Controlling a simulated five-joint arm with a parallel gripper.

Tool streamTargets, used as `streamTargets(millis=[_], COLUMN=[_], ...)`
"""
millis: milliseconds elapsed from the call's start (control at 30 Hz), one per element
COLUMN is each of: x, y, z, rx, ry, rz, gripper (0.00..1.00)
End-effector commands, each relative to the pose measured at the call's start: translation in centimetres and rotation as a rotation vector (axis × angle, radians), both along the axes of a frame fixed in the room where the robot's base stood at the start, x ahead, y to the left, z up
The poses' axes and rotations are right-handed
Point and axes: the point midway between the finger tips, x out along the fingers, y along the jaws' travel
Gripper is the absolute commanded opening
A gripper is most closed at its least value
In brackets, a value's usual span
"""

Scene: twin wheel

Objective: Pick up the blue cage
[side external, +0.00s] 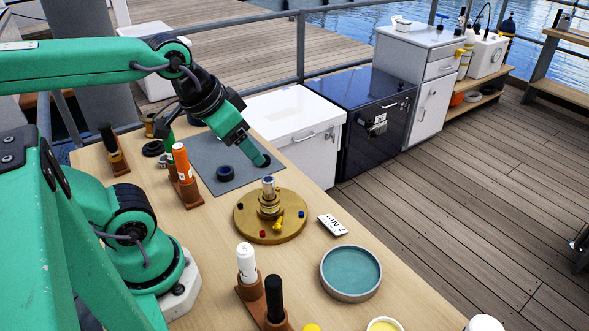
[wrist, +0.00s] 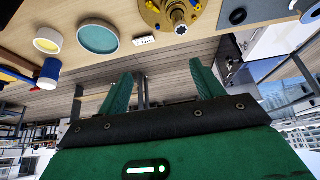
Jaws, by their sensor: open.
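A small dark blue ring-shaped piece (side external: 226,173), which looks like the blue cage, lies on a grey mat (side external: 207,152) on the table. It also shows near the top of the wrist view (wrist: 238,16). My gripper (side external: 256,158) is above the far right part of the mat, tilted down to the right. Its two green fingers are apart with nothing between them in the wrist view (wrist: 162,70). The blue piece is apart from the fingers, to their left in the side view.
A brass disc with a central post (side external: 290,228) stands in front of the mat. An orange marker (side external: 181,161) stands upright left of the mat. A teal dish (side external: 350,272), a white label (side external: 332,225) and a white marker (side external: 246,262) are nearer the front.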

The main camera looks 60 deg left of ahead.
Motion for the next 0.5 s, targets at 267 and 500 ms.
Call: streamTargets(millis=[267,500], x=[1.2,3.5], y=[1.4,4.6], z=[-0.5,-1.8], rx=[0.023,0.06], ry=[0.041,0.124], rz=[0.011,0.022], gripper=[0.67,0.67])
